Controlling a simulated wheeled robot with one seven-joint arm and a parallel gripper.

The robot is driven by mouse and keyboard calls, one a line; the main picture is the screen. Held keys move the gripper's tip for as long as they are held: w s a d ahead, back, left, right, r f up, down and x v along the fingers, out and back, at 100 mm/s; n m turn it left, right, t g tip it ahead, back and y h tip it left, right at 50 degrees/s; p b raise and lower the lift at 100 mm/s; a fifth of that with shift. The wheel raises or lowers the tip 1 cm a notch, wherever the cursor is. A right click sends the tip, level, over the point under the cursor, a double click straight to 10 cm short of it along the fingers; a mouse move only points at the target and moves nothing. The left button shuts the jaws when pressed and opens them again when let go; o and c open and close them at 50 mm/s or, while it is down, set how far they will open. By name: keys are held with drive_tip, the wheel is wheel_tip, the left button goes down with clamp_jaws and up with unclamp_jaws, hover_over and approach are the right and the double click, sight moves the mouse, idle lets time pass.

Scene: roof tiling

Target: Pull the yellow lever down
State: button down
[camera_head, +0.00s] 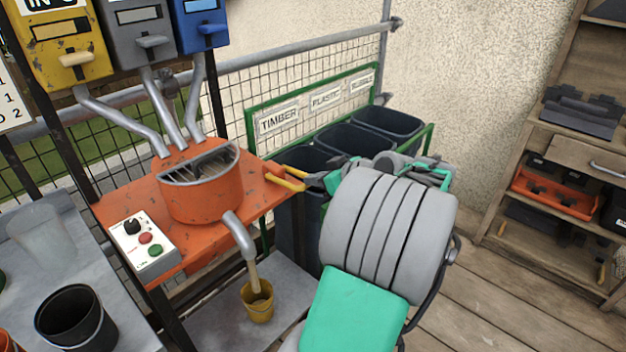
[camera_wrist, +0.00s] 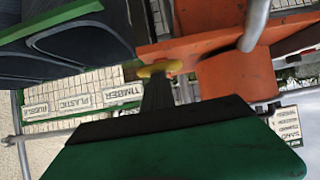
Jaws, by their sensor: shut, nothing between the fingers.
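A yellow lever (camera_head: 285,181) sticks out from the right side of the orange mixer stand (camera_head: 125,208). My gripper (camera_head: 318,181) is shut and empty, its tips right at the lever's outer end. In the wrist view the lever's yellow end (camera_wrist: 154,69) shows just beyond my dark fingertips (camera_wrist: 158,88); whether they touch cannot be told. A second, pale yellow lever (camera_head: 76,60) is on the front of the yellow dispenser (camera_head: 60,42) at the upper left, far from my gripper.
The orange mixer drum (camera_head: 203,195) has a spout (camera_head: 240,235) with a tan stream falling into a small yellow bucket (camera_head: 258,304). A control box (camera_head: 143,247) sits on the stand. Dark bins (camera_head: 352,140) stand behind my arm. Shelves (camera_head: 560,160) are at the right.

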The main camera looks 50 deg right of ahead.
drive_tip(key=shift+s+a+f, duration=0.1)
drive_tip(key=shift+f, duration=0.45)
wheel_tip(320, 180, up, 6)
drive_tip(key=p, duration=0.4)
drive_tip(key=s+r, duration=0.2)
drive_tip(key=s, duration=0.7)
drive_tip(key=shift+d+b, duration=0.2)
drive_tip(key=shift+b, duration=0.2)
drive_tip(key=w+a+r+g+y+p, duration=0.1)
drive_tip(key=w+a+g+p, duration=0.15)
drive_tip(key=w+a, duration=0.45)
drive_tip(key=w+a+g+y+p, duration=0.1)
drive_tip(key=w+a+g+p, duration=0.2)
drive_tip(key=a, duration=0.8)
drive_tip(key=s+a+g+h+p, duration=0.1)
drive_tip(key=s+a+p, duration=0.2)
drive_tip(key=a, duration=0.5)
drive_tip(key=s+a+g+h+p, duration=0.1)
drive_tip(key=s+a+p, duration=0.3)
drive_tip(key=a, duration=0.5)
drive_tip(key=shift+s+a+r+g, duration=0.3)
drive_tip(key=shift+s+g, duration=0.25)
drive_tip(key=shift+s, duration=0.3)
